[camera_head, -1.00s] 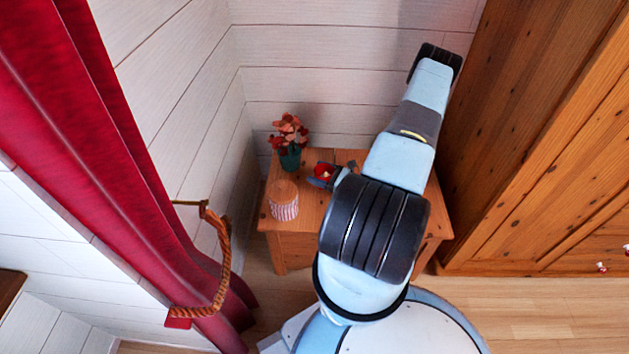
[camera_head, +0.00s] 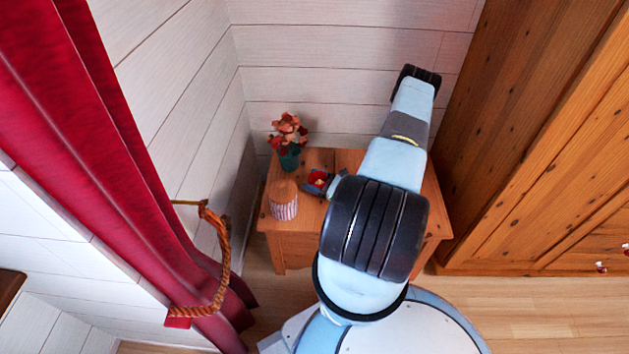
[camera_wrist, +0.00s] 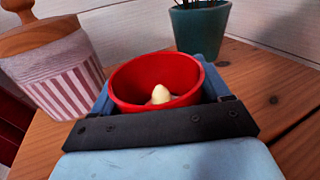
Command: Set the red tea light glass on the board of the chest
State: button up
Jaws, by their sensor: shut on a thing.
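The red tea light glass (camera_wrist: 157,82) is between the fingers of my gripper (camera_wrist: 160,95) in the wrist view, with a pale candle inside it. My gripper is shut on it. In the head view the red glass (camera_head: 319,179) shows in my gripper (camera_head: 318,182), over the left part of the wooden chest's board (camera_head: 316,159). The wrist view shows bare board (camera_wrist: 270,85) to the right of the glass. The underside of the glass is hidden, so I cannot tell whether it touches the board.
A striped jar with a wooden lid (camera_head: 284,202) stands to the left of my gripper. A green pot with red flowers (camera_head: 289,158) stands behind it. A wooden wardrobe (camera_head: 540,140) is at the right, a red curtain (camera_head: 95,130) at the left. My arm hides the chest's right part.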

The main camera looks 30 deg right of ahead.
jog(key=o, duration=1.1)
jog(key=v, duration=1.2)
jog(key=w+a+r+n+g+y, duration=0.1)
jog(key=w+a+r+n+g, duration=0.2)
jog(key=r, duration=0.7)
jog(key=w+a+r+n+g+y, duration=0.1)
jog(key=w+a+r+n+g, duration=0.1)
jog(key=r+n+g, duration=0.55)
jog(key=w+a+r+n+g+y, duration=0.1)
jog(key=w+a+r+n+y, duration=0.15)
jog(key=r, duration=0.85)
jog(key=s+a+r+n+g+h, duration=0.2)
jog(key=a+r+n+h, duration=0.15)
jog(key=r, duration=0.55)
jog(key=s+a+r+n+g+h, duration=0.2)
jog(key=a+r+n, duration=0.25)
jog(key=r, duration=0.35)
jog(key=s+a+r+n+t+h, duration=0.3)
jog(key=s+a+r+n+h, duration=0.1)
jog(key=s+r, duration=0.5)
jog(key=s+a+r+n+t+h, duration=0.3)
jog(key=s+a+r+n+h, duration=0.1)
jog(key=s+r, duration=0.6)
jog(key=shift+a+r+h, duration=0.4)
jog(key=shift+a, duration=0.3)
